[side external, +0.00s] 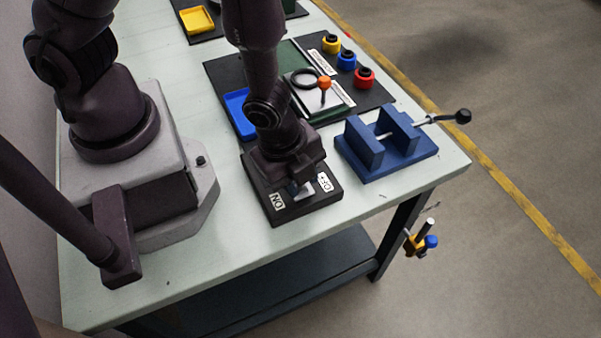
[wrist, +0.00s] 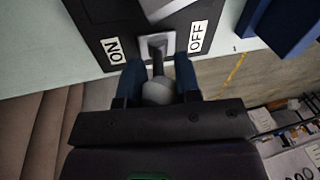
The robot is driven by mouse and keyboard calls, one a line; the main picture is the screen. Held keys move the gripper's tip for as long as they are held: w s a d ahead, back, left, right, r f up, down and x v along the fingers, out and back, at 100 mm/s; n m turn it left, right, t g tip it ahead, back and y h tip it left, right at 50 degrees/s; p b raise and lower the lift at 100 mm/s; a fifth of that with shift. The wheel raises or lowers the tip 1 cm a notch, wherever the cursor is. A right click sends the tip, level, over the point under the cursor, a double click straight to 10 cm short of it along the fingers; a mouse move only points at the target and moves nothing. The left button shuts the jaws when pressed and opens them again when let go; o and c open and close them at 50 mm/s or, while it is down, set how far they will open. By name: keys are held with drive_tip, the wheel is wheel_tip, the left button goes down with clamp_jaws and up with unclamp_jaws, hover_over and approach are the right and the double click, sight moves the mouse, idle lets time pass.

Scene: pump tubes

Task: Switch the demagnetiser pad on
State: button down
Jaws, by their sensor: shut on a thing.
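The demagnetiser pad (side external: 305,211) is a dark flat block near the front edge of the bench, with a white ON label (side external: 277,201) on the left and an OFF label (side external: 324,182) on the right. In the wrist view the ON label (wrist: 115,50) and OFF label (wrist: 198,37) flank a pale switch plate (wrist: 145,46). A dark lever (wrist: 157,66) with a grey rounded knob (wrist: 157,92) rises from it. My gripper (wrist: 158,78) has its blue fingers shut on the lever, one on each side. In the side view my gripper (side external: 298,183) hides most of the lever. Its exact tilt is unclear.
A blue vise (side external: 385,145) with a long handle stands close right of the pad. Behind are a blue tray (side external: 240,112), a plate with an orange-knobbed post (side external: 324,84), and yellow, blue and red round pieces (side external: 347,60). The bench is clear left of the pad.

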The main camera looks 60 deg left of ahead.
idle(0.5)
drive_tip(key=c, duration=0.8)
unclamp_jaws()
